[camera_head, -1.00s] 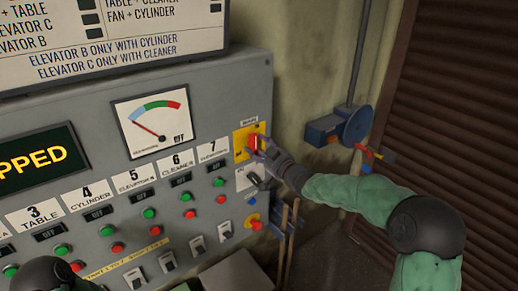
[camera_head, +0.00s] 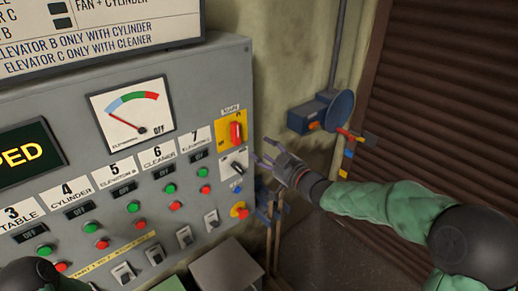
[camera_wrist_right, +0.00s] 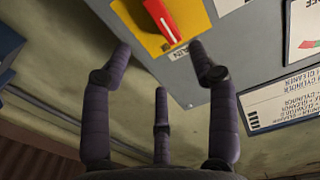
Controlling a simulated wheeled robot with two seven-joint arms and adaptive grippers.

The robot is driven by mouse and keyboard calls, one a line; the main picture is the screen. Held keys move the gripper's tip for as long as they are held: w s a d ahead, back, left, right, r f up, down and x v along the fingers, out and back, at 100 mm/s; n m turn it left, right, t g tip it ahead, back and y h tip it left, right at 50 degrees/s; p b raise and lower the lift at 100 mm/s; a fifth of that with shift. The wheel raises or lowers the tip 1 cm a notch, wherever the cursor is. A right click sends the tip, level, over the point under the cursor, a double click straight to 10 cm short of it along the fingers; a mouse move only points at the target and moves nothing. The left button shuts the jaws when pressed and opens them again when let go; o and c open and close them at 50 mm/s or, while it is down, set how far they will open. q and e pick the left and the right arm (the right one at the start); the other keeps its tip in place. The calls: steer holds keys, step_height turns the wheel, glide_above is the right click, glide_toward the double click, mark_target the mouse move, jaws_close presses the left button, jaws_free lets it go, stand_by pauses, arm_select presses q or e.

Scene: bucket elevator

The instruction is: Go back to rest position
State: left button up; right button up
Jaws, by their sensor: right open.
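My right gripper (camera_head: 270,165) is open and empty, just right of the control panel's edge. Its spread fingers also show in the right wrist view (camera_wrist_right: 160,75), with the panel in front of them. The red rotary switch (camera_head: 236,133) on its yellow plate is upright and apart from the fingers; it also shows in the right wrist view (camera_wrist_right: 163,18). A dark part of my left arm shows at the bottom left of the head view, but its gripper is out of view.
The grey control panel (camera_head: 105,165) carries a dial (camera_head: 133,118), several push buttons and small switches. A blue wall device (camera_head: 325,112) with a red handle is mounted right of the panel. A brown ribbed shutter (camera_head: 440,100) stands at the right. A grey box (camera_head: 225,268) is below the panel.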

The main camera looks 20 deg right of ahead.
stand_by(0.4)
steer(key=s+a+f+m+g+h+b, duration=0.1)
steer(key=s+a+f+m+g+b, duration=0.15)
steer(key=f, duration=1.15)
steer(key=s+a+f+m+g+b, duration=0.1)
steer(key=s+a+f+g+b, duration=0.15)
steer(key=f, duration=1.05)
steer(key=s+a+f+m+g+h+b, duration=0.1)
steer(key=s+a+f+g+b, duration=0.15)
steer(key=f, duration=1.15)
steer(key=s+a+f+m+g+b, duration=0.1)
steer(key=s+a+f+g, duration=0.3)
steer(key=s+f, duration=0.7)
steer(key=s+a+f+g+b, duration=0.3)
steer(key=s+f+g+b, duration=0.1)
steer(key=s+f, duration=0.8)
steer(key=shift+s+a+m+g+b, duration=0.3)
steer(key=shift+a+m+g+b, duration=0.1)
steer(key=shift+g, duration=0.15)
